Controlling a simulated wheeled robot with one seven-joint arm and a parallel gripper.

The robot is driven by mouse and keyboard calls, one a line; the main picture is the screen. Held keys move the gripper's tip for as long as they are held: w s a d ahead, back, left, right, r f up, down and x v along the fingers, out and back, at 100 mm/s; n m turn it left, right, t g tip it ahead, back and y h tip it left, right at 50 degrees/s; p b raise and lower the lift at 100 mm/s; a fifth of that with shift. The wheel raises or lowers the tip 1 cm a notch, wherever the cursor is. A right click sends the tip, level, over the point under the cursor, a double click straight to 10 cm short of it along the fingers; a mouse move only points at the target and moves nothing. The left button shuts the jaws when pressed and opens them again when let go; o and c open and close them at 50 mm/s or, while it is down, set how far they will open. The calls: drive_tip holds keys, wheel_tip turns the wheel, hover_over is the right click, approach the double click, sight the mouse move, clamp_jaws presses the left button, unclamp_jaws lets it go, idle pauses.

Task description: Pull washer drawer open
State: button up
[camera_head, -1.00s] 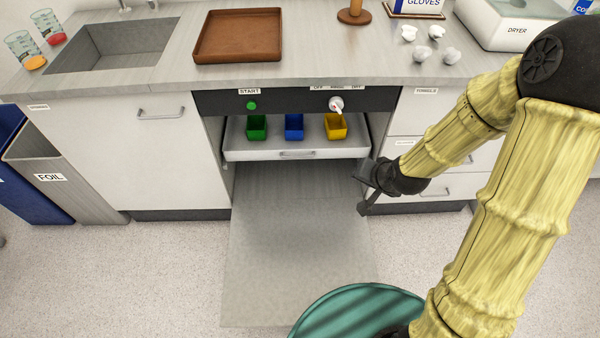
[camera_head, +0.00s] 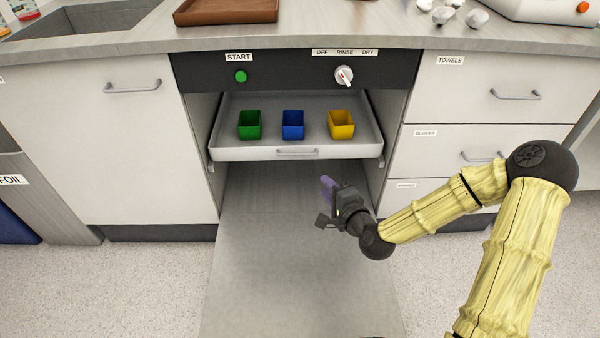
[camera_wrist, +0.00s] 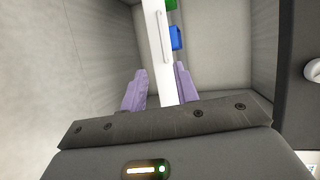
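The washer drawer (camera_head: 240,155) is a white tray that shows slid a little out of the washer opening, with a thin grey handle (camera_head: 297,152) on its front. It holds a green cup (camera_head: 249,125), a blue cup (camera_head: 293,125) and a yellow cup (camera_head: 341,125). My gripper (camera_head: 328,186) is below and slightly right of the handle in the head view, apart from it. In the wrist view its purple fingers (camera_wrist: 160,90) are spread and empty. The white drawer front (camera_wrist: 155,20) shows upright between and beyond them, with the handle along it.
The washer door (camera_head: 290,270) lies folded down under the drawer. Above are a green START button (camera_head: 240,76) and a white knob (camera_head: 344,75). Drawers with handles (camera_head: 515,95) stand at the right, a cabinet (camera_head: 130,150) at the left. Floor at the front left is clear.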

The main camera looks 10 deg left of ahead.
drive_tip(key=shift+w+f+t, duration=0.1)
drive_tip(key=shift+t, duration=0.2)
drive_tip(key=b+x, duration=0.6)
drive_tip(key=x, duration=1.1)
drive_tip(key=shift+a, duration=0.2)
drive_tip(key=shift+w+f, duration=0.1)
clamp_jaws()
